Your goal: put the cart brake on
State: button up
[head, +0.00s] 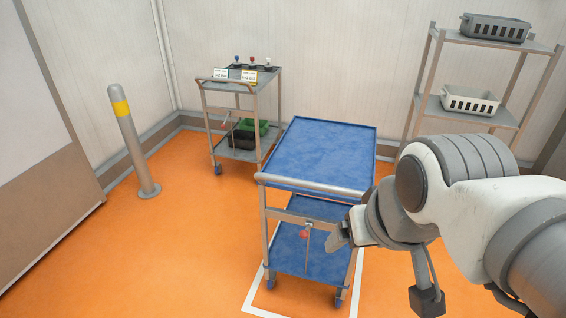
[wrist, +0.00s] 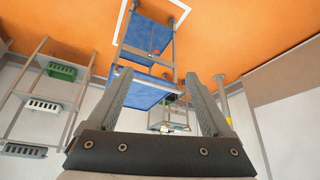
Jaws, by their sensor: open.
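The blue cart (head: 322,150) stands in the middle, with a metal push handle (head: 308,184) at its near end. A red knob (head: 303,234) on a thin rod sits below the handle, near the cart's front crossbar; it looks like the brake lever. My gripper (head: 342,236) is just right of the knob in the head view, open and empty, apparently not touching it. In the wrist view, the picture is upside down; the cart (wrist: 150,42) and red knob (wrist: 157,53) show beyond the two spread fingers of my gripper (wrist: 158,76).
A second, grey cart (head: 238,85) with small knobs and bins stands behind left. A yellow-banded post (head: 126,130) stands left. A white floor outline (head: 262,290) surrounds the blue cart.

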jog(key=shift+w+f, duration=0.1)
jog(key=shift+w, duration=0.3)
jog(key=c, duration=0.5)
jog(key=shift+m+g, duration=0.3)
jog(key=w+b, duration=0.1)
jog(key=w, duration=0.1)
jog(key=w+f+b, duration=0.1)
jog(key=w, duration=0.1)
jog(key=w+f+b, duration=0.1)
jog(key=w, duration=0.1)
jog(key=shift+w+d, duration=0.2)
jog(key=shift+w, duration=0.2)
grip_shut()
jog(key=w+d+f+m+b, duration=0.1)
jog(key=w+f+b, duration=0.3)
jog(key=w+f, duration=0.5)
jog(key=w+d+f+m+y+b, duration=0.1)
jog(key=w+d+f+b, duration=0.2)
jog(key=w+f, duration=0.7)
jog(key=w+d+f+m+g+y+b, duration=0.1)
jog(key=w+d+f+b, duration=0.3)
jog(key=w+f, duration=0.6)
jog(key=shift+d+f+b, duration=0.15)
jog(key=shift+f+b, duration=0.2)
jog(key=shift+f, duration=0.4)
jog(key=shift+w, duration=0.1)
